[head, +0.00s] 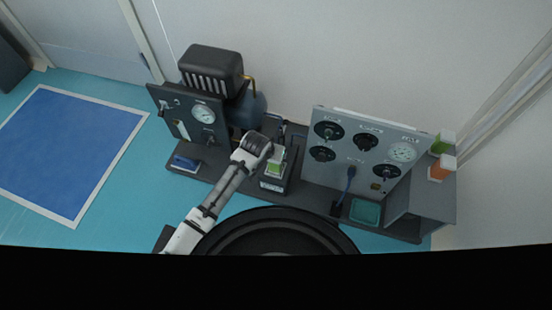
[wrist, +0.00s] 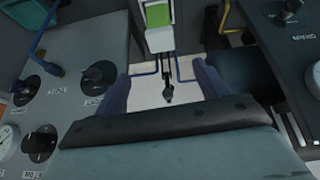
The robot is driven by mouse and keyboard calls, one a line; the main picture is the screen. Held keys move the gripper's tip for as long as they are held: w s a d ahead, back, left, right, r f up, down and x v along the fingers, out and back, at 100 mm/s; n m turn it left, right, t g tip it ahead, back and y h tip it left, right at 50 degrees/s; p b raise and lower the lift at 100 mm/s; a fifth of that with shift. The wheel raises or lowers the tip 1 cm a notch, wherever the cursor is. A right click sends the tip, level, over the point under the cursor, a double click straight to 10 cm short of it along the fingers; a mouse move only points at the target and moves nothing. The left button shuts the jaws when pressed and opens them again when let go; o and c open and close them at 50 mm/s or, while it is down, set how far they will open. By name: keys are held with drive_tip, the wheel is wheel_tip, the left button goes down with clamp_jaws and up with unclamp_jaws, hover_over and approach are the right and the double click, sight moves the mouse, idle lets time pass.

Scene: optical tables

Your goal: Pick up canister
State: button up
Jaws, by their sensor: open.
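A small canister with a green top and white body (head: 275,168) stands on the dark bench between the two instrument panels, just beside my gripper (head: 272,152). The canister also shows at the top middle of the wrist view (wrist: 157,18), beyond the fingertips. My gripper (wrist: 163,78) is open, with its two bluish fingers apart and no canister between them. Two more canisters, one green-topped (head: 442,142) and one orange (head: 441,168), stand on the grey shelf at the right. The task does not say which canister is meant.
A gauge panel (head: 340,160) stands right of my gripper, and a darker panel (head: 180,118) with a black-topped machine (head: 212,65) stands left. A teal tray (head: 365,212) lies at the bench's right front. A blue floor mat (head: 62,150) is clear at the left.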

drive_tip(key=shift+m+g+y, duration=0.3)
drive_tip(key=x, duration=0.3)
drive_tip(key=b+x, duration=0.1)
drive_tip(key=x, duration=0.2)
drive_tip(key=b+x, duration=0.1)
drive_tip(key=x, duration=0.2)
drive_tip(key=shift+w+f, duration=0.25)
drive_tip(key=shift+w, duration=0.2)
drive_tip(key=b+x, duration=0.2)
drive_tip(key=x, duration=0.3)
drive_tip(key=shift+s+d+f, duration=0.15)
drive_tip(key=shift+f, duration=0.05)
drive_tip(key=c, duration=1.2)
drive_tip(key=shift+r, duration=0.1)
wheel_tip(320, 180, up, 28)
drive_tip(key=p, duration=0.6)
drive_tip(key=shift+p, duration=0.35)
